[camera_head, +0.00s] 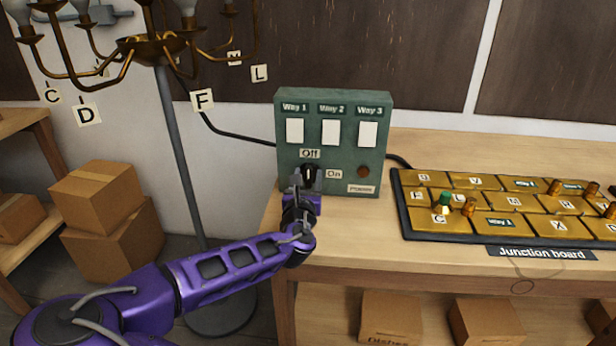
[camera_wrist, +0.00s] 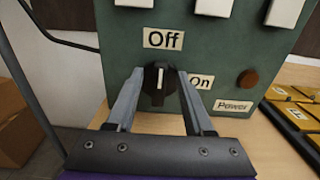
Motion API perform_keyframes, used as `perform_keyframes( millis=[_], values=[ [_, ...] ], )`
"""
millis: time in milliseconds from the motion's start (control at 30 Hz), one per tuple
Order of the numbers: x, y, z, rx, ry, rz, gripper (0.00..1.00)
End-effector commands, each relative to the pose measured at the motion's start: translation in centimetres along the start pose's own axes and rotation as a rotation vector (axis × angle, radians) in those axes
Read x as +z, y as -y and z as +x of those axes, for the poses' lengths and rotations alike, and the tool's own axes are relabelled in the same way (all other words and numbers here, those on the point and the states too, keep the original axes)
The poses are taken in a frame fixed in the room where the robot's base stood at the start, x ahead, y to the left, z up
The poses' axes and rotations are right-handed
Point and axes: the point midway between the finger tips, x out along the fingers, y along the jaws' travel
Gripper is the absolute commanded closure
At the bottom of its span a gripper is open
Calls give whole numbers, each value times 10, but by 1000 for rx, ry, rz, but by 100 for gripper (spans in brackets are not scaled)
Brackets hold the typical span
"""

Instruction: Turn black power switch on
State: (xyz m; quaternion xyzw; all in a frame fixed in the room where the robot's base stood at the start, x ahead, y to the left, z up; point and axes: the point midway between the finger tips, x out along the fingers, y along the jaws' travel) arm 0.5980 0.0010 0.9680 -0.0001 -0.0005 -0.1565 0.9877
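The black power switch (camera_wrist: 159,86) is a round knob on the front of the green switch box (camera_head: 333,109). Its white mark points up toward the Off label (camera_wrist: 163,39). The On label (camera_wrist: 201,81) is to its right. My gripper (camera_wrist: 158,80) is at the knob, with one finger on each side of it. The fingertips look close to or touching the knob; I cannot tell if they press on it. In the head view my gripper (camera_head: 309,174) hides part of the knob.
The box has white switches labelled Way 1, Way 2 and Way 3 and a dark reddish Power lamp (camera_wrist: 247,79). The junction board (camera_head: 497,205) lies right of it on the wooden table (camera_head: 436,148). A brass chandelier (camera_head: 150,48) on a grey pole stands at left.

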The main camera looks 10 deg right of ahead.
Motion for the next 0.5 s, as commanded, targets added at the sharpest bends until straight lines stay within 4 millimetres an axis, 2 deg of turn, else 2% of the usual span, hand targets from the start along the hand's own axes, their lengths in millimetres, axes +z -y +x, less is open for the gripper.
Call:
perform_keyframes(
  millis=[33,267,500],
  values=[
    [0,0,0,0,0,0,56],
    [0,0,0,0,0,0,98],
    [0,0,0,0,0,0,100]
  ],
)
